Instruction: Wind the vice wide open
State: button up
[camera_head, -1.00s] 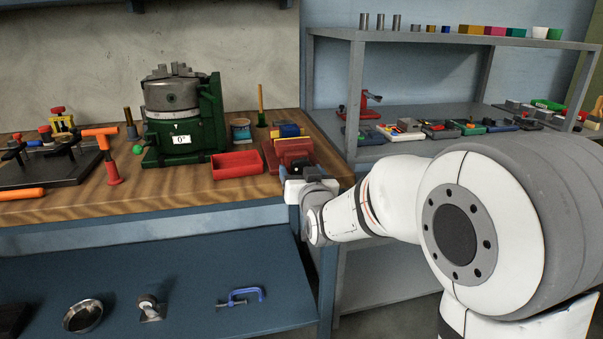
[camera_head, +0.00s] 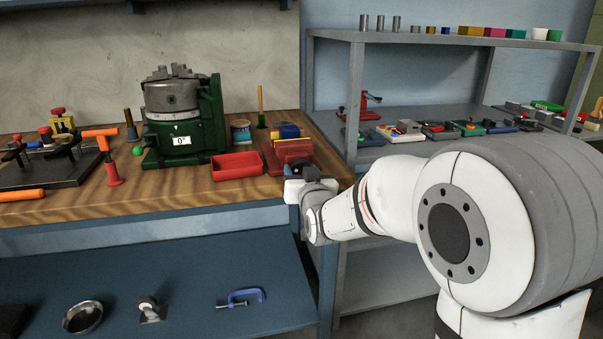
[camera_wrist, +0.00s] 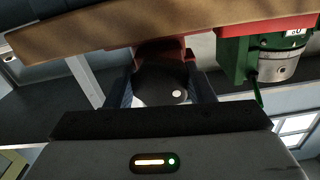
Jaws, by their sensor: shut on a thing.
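The red vice (camera_head: 292,150) is at the right end of the wooden bench, near its front edge. A blue and yellow piece (camera_head: 287,131) shows at its top; I cannot tell how wide the jaws stand. My gripper (camera_head: 304,173) is at the front of the vice and hides its handle in the head view. In the wrist view, my gripper (camera_wrist: 161,92) is shut on a dark round vice handle (camera_wrist: 157,82), one finger on each side. The vice's red body (camera_wrist: 160,50) shows just beyond it.
A red tray (camera_head: 237,172) is left of the vice, below a green rotary table (camera_head: 182,125). A grey shelf rack (camera_head: 352,95) stands close on the right. A lower blue shelf (camera_head: 180,270) holds a bowl and a blue clamp.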

jog(key=shift+f, duration=0.1)
jog(key=n+b, duration=0.2)
jog(key=shift+f+n+b, duration=0.1)
jog(key=shift+n+b, duration=0.2)
jog(key=shift+b, duration=0.05)
jog(key=n+b, duration=0.3)
jog(key=n, duration=0.1)
jog(key=shift+d+n, duration=0.1)
jog(key=shift+n, duration=0.2)
jog(key=n, duration=0.1)
jog(key=n+b, duration=0.1)
jog(key=n, duration=0.1)
jog(key=shift+r+n+b, duration=0.2)
jog(key=shift+n+b, duration=0.1)
jog(key=n+b, duration=0.1)
jog(key=n, duration=0.3)
jog(key=shift+r, duration=0.15)
jog(key=n+b, duration=0.1)
jog(key=n, duration=0.3)
jog(key=shift+r, duration=0.1)
jog(key=n, duration=0.3)
jog(key=shift+r+n, duration=0.1)
jog(key=shift+n, duration=0.3)
jog(key=n, duration=0.3)
jog(key=shift+r, duration=0.1)
jog(key=shift+n, duration=2.1)
